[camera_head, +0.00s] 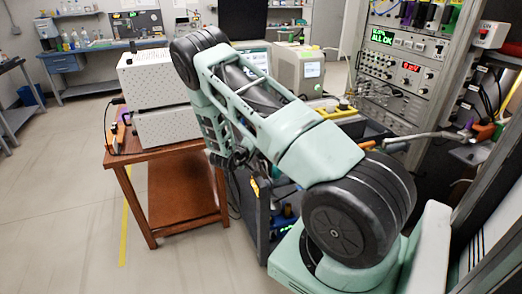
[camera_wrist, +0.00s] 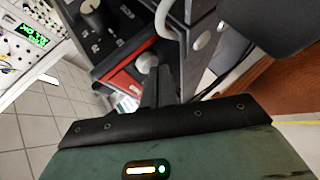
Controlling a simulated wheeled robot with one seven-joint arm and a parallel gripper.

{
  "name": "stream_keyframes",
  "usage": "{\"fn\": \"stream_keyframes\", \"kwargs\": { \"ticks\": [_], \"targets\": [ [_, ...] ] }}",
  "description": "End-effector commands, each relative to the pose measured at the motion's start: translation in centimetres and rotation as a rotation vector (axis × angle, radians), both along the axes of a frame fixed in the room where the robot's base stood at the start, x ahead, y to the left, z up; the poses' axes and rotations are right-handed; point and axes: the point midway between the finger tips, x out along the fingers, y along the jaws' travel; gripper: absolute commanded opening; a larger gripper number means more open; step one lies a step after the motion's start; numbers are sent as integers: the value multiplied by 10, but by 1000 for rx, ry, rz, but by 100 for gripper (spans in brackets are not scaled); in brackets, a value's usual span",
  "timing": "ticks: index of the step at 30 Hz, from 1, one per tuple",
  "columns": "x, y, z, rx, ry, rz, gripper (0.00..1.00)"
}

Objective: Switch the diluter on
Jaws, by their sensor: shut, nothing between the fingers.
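My gripper (camera_wrist: 162,80) is shut and empty in the wrist view, its dark fingers pointing up the picture. Its tips are close to a round light knob (camera_wrist: 147,62) beside a red-edged dark unit; I cannot tell whether they touch. A second round knob (camera_wrist: 202,40) is on a grey panel to the right. A dark panel with a dial (camera_wrist: 93,17) and pale markings is at upper left. I cannot tell which unit is the diluter, and no power switch can be made out for certain. In the head view my arm hides the gripper.
A brown wooden table (camera_head: 170,158) carries white perforated boxes (camera_head: 146,80). A beige instrument with a screen (camera_head: 299,70) stands behind my arm. A rack of panels (camera_head: 400,62) with lit displays is at right. A dark cart (camera_head: 262,222) stands beside the table. Floor at left is clear.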

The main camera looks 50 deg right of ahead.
Motion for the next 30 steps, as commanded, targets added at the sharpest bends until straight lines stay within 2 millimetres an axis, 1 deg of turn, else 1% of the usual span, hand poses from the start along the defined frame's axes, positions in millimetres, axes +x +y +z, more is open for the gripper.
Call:
{"fn": "stream_keyframes", "kwargs": {
  "ticks": [30],
  "targets": [
    [-6,-9,0,0,1,-3,0]
  ]
}}
